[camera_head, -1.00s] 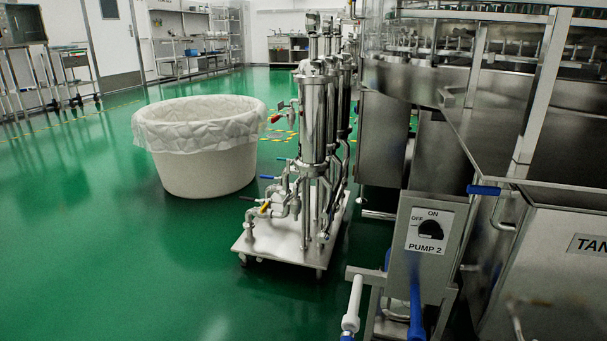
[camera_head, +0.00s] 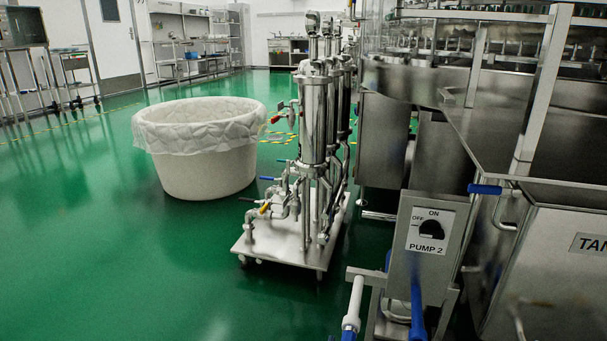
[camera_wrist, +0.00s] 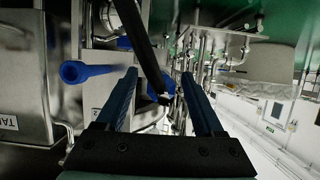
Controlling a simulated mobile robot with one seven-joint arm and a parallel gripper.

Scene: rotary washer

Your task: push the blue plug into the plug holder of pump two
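The pump two box (camera_head: 404,275) stands at the lower right of the head view, with an ON/OFF knob above its "PUMP 2" label. An upright blue piece (camera_head: 417,310) shows in front of this box, possibly the blue plug; its lower end is cut off by the picture edge. I cannot make out the plug holder clearly. In the wrist view my gripper (camera_wrist: 159,76) is open, its two dark blue fingers apart. A small blue piece (camera_wrist: 158,94) shows between them, partly behind a black bar; I cannot tell whether it is touched. My gripper is not clearly seen in the head view.
A steel tank with a blue handle (camera_head: 485,190) stands at right. A white pipe (camera_head: 354,300) with a blue end is left of the pump box. A steel filter cart (camera_head: 270,240) and a lined white tub (camera_head: 207,172) stand behind. Green floor is free at left.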

